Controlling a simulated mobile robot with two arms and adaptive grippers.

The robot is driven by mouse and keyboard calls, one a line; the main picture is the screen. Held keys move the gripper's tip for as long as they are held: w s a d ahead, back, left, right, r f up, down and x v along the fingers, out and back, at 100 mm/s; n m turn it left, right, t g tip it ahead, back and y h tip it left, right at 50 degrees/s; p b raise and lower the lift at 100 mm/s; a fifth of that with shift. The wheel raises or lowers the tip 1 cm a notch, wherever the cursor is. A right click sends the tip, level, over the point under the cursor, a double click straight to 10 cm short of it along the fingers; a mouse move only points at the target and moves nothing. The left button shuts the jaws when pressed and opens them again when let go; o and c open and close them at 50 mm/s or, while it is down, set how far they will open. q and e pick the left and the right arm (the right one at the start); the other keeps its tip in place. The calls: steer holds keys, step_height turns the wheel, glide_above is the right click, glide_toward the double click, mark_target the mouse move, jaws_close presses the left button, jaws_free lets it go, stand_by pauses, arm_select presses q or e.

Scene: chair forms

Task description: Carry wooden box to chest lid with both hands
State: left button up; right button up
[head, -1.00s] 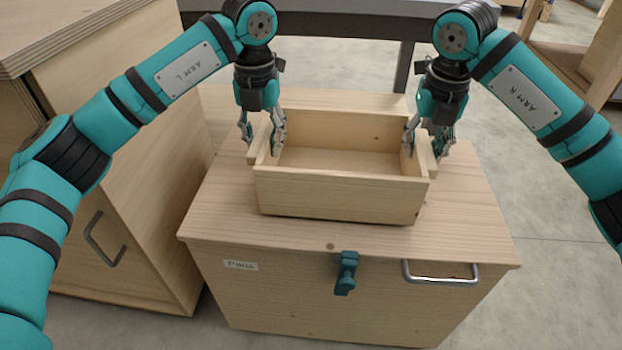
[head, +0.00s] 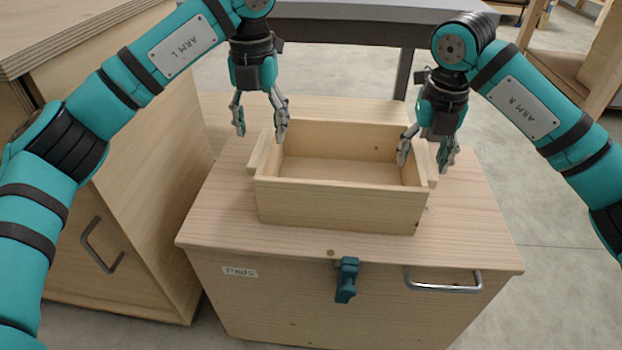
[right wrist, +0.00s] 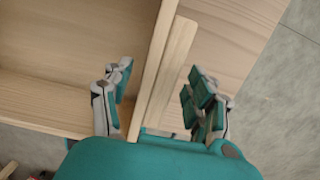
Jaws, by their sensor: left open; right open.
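The open wooden box (head: 340,205) rests upright and empty on the chest lid (head: 215,215). It has a wooden handle strip on each short side. My left gripper (head: 259,132) is open and empty, just above the box's left side. My right gripper (head: 426,160) is open, with its fingers on either side of the box's right wall and handle strip. In the right wrist view, the right fingers (right wrist: 158,98) stand apart around the wall and strip (right wrist: 170,75), with gaps visible. The box's right edge is partly hidden by the right fingers in the head view.
The chest front has a teal latch (head: 346,280), a metal handle (head: 443,283) and a label. A wooden cabinet (head: 150,220) stands close on the left. A grey table (head: 370,22) is behind. Free lid surface lies around the box.

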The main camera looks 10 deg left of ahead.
steer(key=shift+r, duration=0.35)
arm_select(q)
step_height(320, 180, up, 7)
steer(key=shift+f, duration=0.15)
arm_select(e)
step_height(320, 180, up, 11)
steer(key=s, duration=0.1)
steer(key=shift+s, duration=0.2)
arm_select(q)
steer(key=shift+s, duration=0.1)
arm_select(e)
steer(key=shift+s, duration=0.1)
